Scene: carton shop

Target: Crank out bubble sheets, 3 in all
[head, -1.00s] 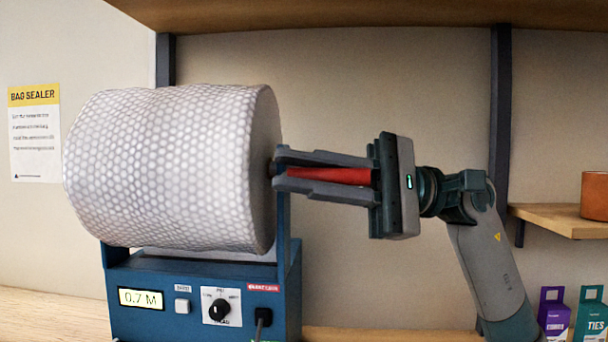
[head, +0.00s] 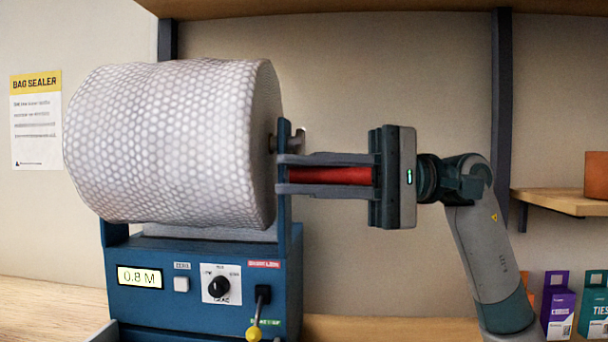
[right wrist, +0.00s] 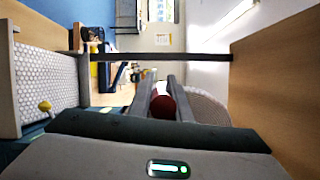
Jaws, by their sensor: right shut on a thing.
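A large white bubble-wrap roll (head: 170,145) sits on a blue dispenser (head: 200,312). Its display (head: 139,277) reads 0.8 M. A red crank handle (head: 335,175) sticks out to the right of the roll. My right gripper (head: 285,175) is shut on this handle, with its fingers above and below it and pointing left, level. In the right wrist view the round red end of the handle (right wrist: 163,104) shows between the two fingers (right wrist: 155,92). My left gripper is not in view.
A lever with a yellow knob (head: 253,333) hangs at the dispenser's front right. Purple (head: 559,308) and teal (head: 594,308) boxes stand below. A bag sealer sign (head: 36,120) hangs left.

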